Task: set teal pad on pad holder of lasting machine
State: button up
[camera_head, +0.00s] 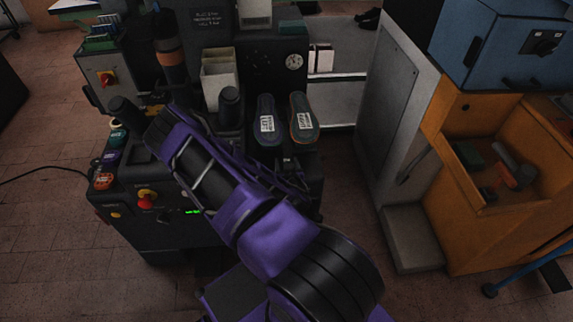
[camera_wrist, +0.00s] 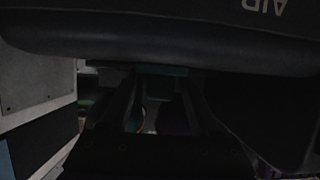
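In the wrist view, my gripper (camera_wrist: 161,76) has its two dark fingers apart, with a teal strip, the teal pad (camera_wrist: 162,70), spanning the gap at their tips. The fingers appear closed on its two sides. A big dark rounded machine part (camera_wrist: 150,38) with upside-down "AIR" lettering fills the top of this view, close above the pad. In the head view my purple arm reaches over the dark lasting machine (camera_head: 260,45), and the gripper is hidden. I cannot make out the pad holder or whether the pad touches it.
Two labelled shoe shapes, one dark (camera_head: 266,135) and one orange-rimmed (camera_head: 303,130), stand on the machine's right side. Light bins (camera_head: 218,85) stand behind my arm. A grey cabinet (camera_head: 395,100) and an orange bench (camera_head: 500,215) are at right.

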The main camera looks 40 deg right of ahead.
aim_at(287, 160)
grip_shut()
jog(key=shift+r, duration=0.15)
jog(key=shift+r+p, duration=0.55)
jog(key=shift+p, duration=0.05)
notch_tip(287, 160, up, 3)
jog(key=shift+s+f+p, duration=0.1)
jog(key=shift+f+p, duration=0.05)
jog(key=shift+p, duration=0.9)
jog(key=s+a, duration=0.9)
jog(key=s, duration=0.6)
jog(key=w+a+r+n+t+y+p, duration=0.1)
jog(key=w+a+r, duration=0.35)
jog(key=w, duration=0.35)
jog(key=w+a+r+n+y+p, duration=0.1)
jog(key=w+a+r, duration=0.35)
jog(key=w, duration=0.25)
jog(key=w+a+r+n+y, duration=0.2)
jog(key=w+a+r, duration=0.2)
jog(key=r, duration=0.3)
jog(key=w+a+r+n+t+y+p, duration=0.1)
jog(key=w+a+r+n+y, duration=0.1)
jog(key=r, duration=0.5)
jog(key=w+a+y, duration=0.1)
jog(key=w+a, duration=0.1)
jog(key=a, duration=0.1)
jog(key=shift+w+a+r, duration=0.2)
jog(key=shift+w+r, duration=0.05)
jog(key=shift+r, duration=0.05)
